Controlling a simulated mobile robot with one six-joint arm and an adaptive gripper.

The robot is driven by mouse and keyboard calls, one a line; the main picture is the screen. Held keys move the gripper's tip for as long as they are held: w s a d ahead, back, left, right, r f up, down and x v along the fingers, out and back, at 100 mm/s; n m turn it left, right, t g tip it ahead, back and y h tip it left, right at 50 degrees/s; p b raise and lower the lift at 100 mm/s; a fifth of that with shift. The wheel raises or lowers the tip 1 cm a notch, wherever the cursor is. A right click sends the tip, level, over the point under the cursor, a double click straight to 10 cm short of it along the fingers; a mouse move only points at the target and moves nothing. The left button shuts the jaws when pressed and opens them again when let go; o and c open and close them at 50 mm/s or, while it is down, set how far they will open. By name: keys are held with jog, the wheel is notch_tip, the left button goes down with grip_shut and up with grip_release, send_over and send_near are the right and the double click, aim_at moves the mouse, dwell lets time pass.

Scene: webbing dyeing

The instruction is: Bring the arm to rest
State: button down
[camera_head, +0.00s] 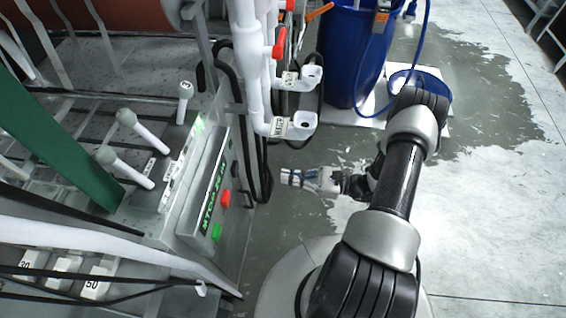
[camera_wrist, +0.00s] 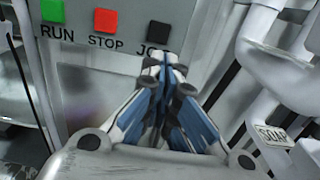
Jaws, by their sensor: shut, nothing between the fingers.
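My gripper (camera_head: 290,177) is at the end of my bent arm, in the middle of the head view, above the floor between the machine and my base. Its fingers point left toward the machine's control panel (camera_head: 207,187) and stand apart from it in this view. In the wrist view my gripper (camera_wrist: 163,62) has its blue and white fingers drawn together at the tips, shut with nothing between them. Beyond the fingers are a green RUN button (camera_wrist: 52,11), a red STOP button (camera_wrist: 104,20) and a dark button (camera_wrist: 158,32) whose label is partly hidden.
White pipes (camera_head: 248,70) with a red valve handle (camera_head: 279,42) and open spouts stand just beyond my gripper. Several levers (camera_head: 137,132) rise from the machine at left. A blue barrel (camera_head: 347,60) stands at the back. The floor at right (camera_head: 500,200) is clear, with a wet patch.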

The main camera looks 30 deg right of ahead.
jog(key=s+a+r+n+g+h, duration=0.2)
jog(key=a+r+n+g, duration=0.4)
jog(key=r, duration=0.4)
jog(key=s+a+r+n+g+h, duration=0.25)
jog(key=r+n+g, duration=0.35)
jog(key=r+n, duration=0.3)
jog(key=s+r+n+t+h, duration=0.6)
jog(key=s+r+n+h, duration=0.4)
jog(key=r, duration=0.4)
jog(key=shift+s+a+r, duration=0.2)
jog(key=shift+s+a, duration=0.15)
jog(key=shift+s, duration=0.05)
jog(key=shift+s, duration=0.1)
